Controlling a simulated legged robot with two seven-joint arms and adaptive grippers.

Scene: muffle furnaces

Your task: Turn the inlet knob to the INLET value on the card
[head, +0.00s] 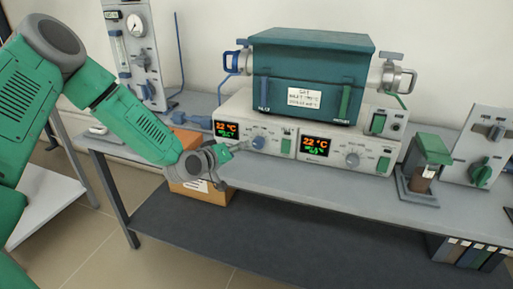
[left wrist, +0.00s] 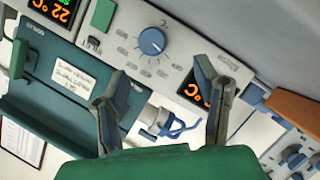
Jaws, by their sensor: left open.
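The card (head: 304,98) is stuck on the front of the teal furnace box (head: 310,70); its small print is too blurred to read. Below the box, the left control unit has a blue knob (head: 259,143), which also shows in the left wrist view (left wrist: 152,41). The right unit has a grey-blue knob (head: 352,159). I cannot read which knob is labelled inlet. My left gripper (head: 236,148) is just left of the blue knob. In the left wrist view its fingers (left wrist: 160,68) are open and empty, with the knob beyond the tips, apart from them. My right gripper is not in view.
Both displays (head: 227,130) (head: 315,146) read 22 °C in orange. A gas panel with a gauge (head: 135,50) stands at left. A green-topped device (head: 431,153) and a panel with a green knob (head: 481,175) stand at right. A cardboard box (head: 210,192) is below my gripper.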

